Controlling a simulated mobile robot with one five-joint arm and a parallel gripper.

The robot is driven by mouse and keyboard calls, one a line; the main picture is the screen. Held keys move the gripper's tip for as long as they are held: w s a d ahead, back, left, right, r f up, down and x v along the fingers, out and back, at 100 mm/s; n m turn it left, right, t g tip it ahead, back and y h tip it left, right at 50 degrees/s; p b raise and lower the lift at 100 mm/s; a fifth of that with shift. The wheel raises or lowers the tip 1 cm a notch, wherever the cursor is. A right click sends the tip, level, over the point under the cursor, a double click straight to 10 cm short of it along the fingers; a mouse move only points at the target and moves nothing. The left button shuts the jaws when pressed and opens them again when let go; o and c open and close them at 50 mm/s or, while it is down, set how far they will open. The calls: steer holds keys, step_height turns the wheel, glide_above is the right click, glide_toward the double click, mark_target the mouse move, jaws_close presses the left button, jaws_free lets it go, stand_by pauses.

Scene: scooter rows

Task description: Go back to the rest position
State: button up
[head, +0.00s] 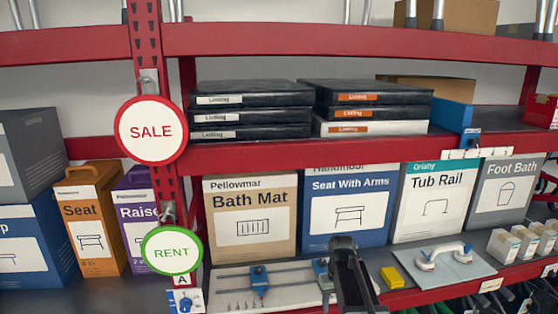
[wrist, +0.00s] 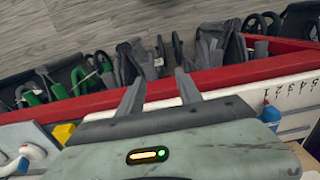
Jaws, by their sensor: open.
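My gripper (wrist: 160,84) shows in the wrist view with its two dark fingers spread apart and nothing held between them. The fingers point across the red shelf edge (wrist: 225,77). In the head view, a dark part of my arm rises at the bottom centre, in front of the lower shelf. It stands between a white board (head: 225,285) with blue fittings and a yellow block (head: 392,277). The fingertips cannot be made out clearly there.
Boxes line the lower shelf, including Bath Mat (head: 250,232) and Tub Rail (head: 434,215). A white grab handle on a plate (head: 465,266) lies right of the yellow block. Round SALE (head: 150,148) and RENT (head: 171,267) signs hang on the red post. Dark scooters or bags (wrist: 215,45) sit below the edge.

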steer(key=s+a+f+m+b, duration=0.1)
steer(key=s+f+m+b, duration=0.1)
steer(key=s+f+b, duration=1)
step_height(320, 180, down, 4)
steer(key=b, duration=0.2)
steer(key=shift+s+b, duration=0.3)
stand_by(1.1)
steer(key=shift+c, duration=0.6)
steer(key=shift+a, duration=0.15)
